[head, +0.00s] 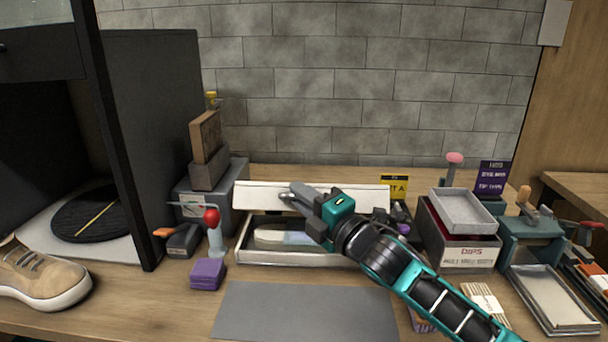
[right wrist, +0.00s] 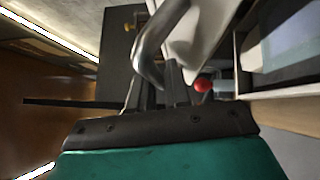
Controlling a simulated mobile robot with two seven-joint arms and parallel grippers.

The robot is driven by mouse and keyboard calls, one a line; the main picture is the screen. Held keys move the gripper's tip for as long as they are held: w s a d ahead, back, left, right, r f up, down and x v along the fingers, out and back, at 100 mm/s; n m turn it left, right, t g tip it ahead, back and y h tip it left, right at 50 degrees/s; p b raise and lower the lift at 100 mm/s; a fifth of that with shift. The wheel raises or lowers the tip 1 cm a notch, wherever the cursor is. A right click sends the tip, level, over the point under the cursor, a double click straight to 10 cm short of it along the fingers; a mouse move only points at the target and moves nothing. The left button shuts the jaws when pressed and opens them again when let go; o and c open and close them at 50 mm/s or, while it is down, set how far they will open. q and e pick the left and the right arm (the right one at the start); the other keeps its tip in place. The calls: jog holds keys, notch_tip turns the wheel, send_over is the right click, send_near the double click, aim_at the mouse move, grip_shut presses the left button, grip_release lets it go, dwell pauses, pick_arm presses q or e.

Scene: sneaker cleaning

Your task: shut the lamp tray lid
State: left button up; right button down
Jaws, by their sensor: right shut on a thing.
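The lamp tray (head: 300,259) is a long, low white box on the table below the wall. Its white lid (head: 355,196) stands raised along the back, so the tray is open. A pale, rounded object with a bluish part (head: 285,238) lies inside. My right gripper (head: 296,195) is at the lid's left-middle part, shut on a curved silver handle, which shows large in the right wrist view (right wrist: 158,40). The gripper and arm hide part of the lid and the tray's right side. My left gripper is not in view.
A red-topped stand (head: 211,217) and purple blocks (head: 207,274) are left of the tray. A DIPS box (head: 464,254) stands on the right. A grey mat (head: 300,312) lies in front, clear. A sneaker (head: 45,275) sits far left beside a dark cabinet.

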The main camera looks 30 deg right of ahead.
pick_arm(q)
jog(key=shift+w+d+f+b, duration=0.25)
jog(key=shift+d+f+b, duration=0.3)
jog(key=shift+b, duration=0.6)
pick_arm(e)
jog(key=shift+s+a+f, duration=0.35)
jog(key=shift+s+f, duration=0.2)
jog(key=shift+f, duration=0.8)
jog(key=shift+s+a+f, duration=0.3)
jog(key=shift+s+f, duration=0.3)
jog(key=shift+f, duration=0.75)
jog(key=shift+s+a+f, duration=0.35)
jog(key=shift+s+f, duration=0.2)
jog(key=shift+f, duration=0.8)
jog(key=c, duration=1.2)
grip_release()
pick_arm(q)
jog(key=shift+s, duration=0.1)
pick_arm(e)
jog(key=shift+r, duration=0.1)
